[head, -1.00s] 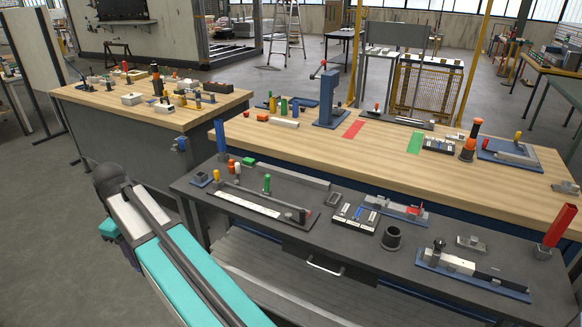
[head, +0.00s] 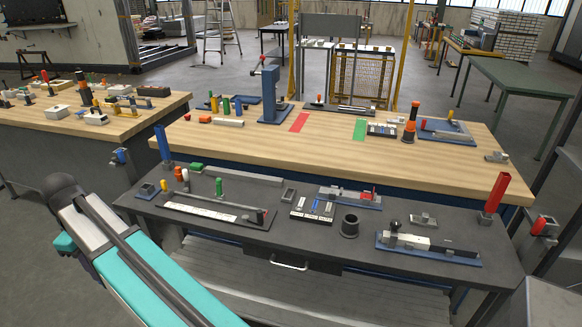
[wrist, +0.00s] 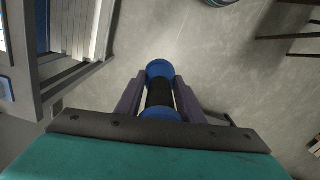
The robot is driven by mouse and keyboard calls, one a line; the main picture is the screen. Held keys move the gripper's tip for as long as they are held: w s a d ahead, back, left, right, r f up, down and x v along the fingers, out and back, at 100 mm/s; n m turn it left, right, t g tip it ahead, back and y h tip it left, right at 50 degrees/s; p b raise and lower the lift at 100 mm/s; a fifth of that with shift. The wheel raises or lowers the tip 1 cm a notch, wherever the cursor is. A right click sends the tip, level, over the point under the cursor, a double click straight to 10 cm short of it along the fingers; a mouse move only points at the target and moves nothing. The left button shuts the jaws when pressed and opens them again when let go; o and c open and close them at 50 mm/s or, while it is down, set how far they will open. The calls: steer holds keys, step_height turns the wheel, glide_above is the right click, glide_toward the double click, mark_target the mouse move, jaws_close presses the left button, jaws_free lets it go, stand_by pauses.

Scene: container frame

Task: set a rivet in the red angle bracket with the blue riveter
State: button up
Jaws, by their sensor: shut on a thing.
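In the wrist view my gripper (wrist: 161,94) is shut on a blue tool with a black middle band, which looks like the blue riveter (wrist: 161,69). Its blue ends show beyond and before the fingers, and bare floor lies beneath. The gripper itself does not show in the head view, where only my teal arm is seen at lower left. A small red piece on a blue fixture (head: 340,197) on the dark bench may be the red angle bracket (head: 367,194). Another red piece (head: 541,225) sits at the far right edge, and I cannot tell which is the bracket.
The dark bench (head: 290,243) carries a black cup (head: 349,226), a tall red holder (head: 495,193) and several fixtures. Behind it is a wooden bench (head: 240,150) with a blue press (head: 271,95). Another cluttered workbench stands left. Open floor lies before the left bench.

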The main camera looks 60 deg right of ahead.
steer(key=s+d+r+p, duration=0.2)
steer(key=d, duration=0.9)
steer(key=s+d+r+p, duration=0.1)
steer(key=s+d+p, duration=0.1)
steer(key=d, duration=0.9)
steer(key=s+d+r+p, duration=0.2)
steer(key=d, duration=0.8)
steer(key=s+d+r+p, duration=0.2)
steer(key=s+d, duration=0.8)
steer(key=d, duration=0.3)
steer(key=s+d+r+n+p, duration=0.1)
steer(key=s+d+p, duration=0.2)
steer(key=s+d, duration=0.7)
steer(key=d, duration=0.2)
steer(key=shift+s+d+r, duration=0.15)
steer(key=shift+d+r, duration=0.2)
steer(key=shift+f, duration=0.15)
step_height(320, 180, down, 6)
steer(key=b, duration=0.3)
steer(key=shift+f, duration=0.25)
